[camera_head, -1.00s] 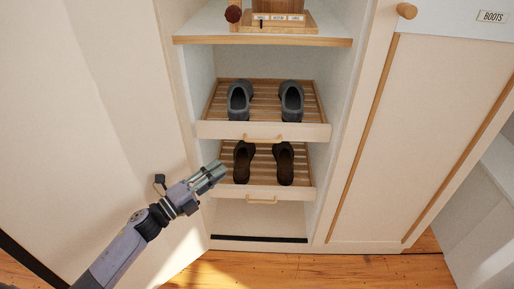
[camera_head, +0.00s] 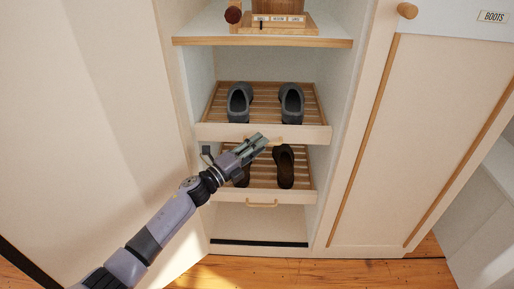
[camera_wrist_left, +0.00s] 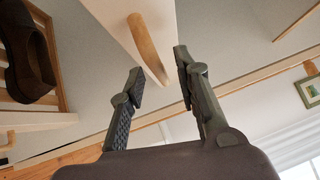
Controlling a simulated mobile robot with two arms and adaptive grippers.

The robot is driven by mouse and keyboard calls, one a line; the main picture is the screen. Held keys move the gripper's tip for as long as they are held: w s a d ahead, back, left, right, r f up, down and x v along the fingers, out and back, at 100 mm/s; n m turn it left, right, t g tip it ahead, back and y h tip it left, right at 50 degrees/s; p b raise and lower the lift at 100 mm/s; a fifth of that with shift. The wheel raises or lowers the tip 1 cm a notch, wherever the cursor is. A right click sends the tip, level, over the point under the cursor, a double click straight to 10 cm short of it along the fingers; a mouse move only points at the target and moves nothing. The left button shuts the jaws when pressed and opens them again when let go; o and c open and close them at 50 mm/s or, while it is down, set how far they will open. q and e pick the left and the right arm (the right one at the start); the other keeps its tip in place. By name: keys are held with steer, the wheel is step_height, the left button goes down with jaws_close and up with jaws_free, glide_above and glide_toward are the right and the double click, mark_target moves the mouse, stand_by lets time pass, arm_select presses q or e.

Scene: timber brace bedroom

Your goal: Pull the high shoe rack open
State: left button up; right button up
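The high shoe rack (camera_head: 222,132) is a slatted wooden tray with a pale front panel. It holds a pair of grey shoes (camera_head: 291,103). Its handle is mostly hidden behind my left gripper (camera_head: 262,140) in the head view. In the left wrist view, the curved wooden handle (camera_wrist_left: 148,45) stands out from the pale front panel (camera_wrist_left: 112,14). My left gripper (camera_wrist_left: 159,62) is open there, with its fingers apart on either side of the handle's near end. I cannot tell whether they touch it. My right gripper is out of view.
A lower rack (camera_head: 230,195) with dark brown shoes (camera_head: 284,167) and its own handle (camera_head: 262,205) sits just below. A wooden-edged shelf (camera_head: 330,43) is above. A closed door (camera_head: 420,130) with a round knob (camera_head: 407,11) is on the right.

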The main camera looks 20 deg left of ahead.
arm_select(q)
jaws_close()
stand_by(0.3)
stand_by(0.6)
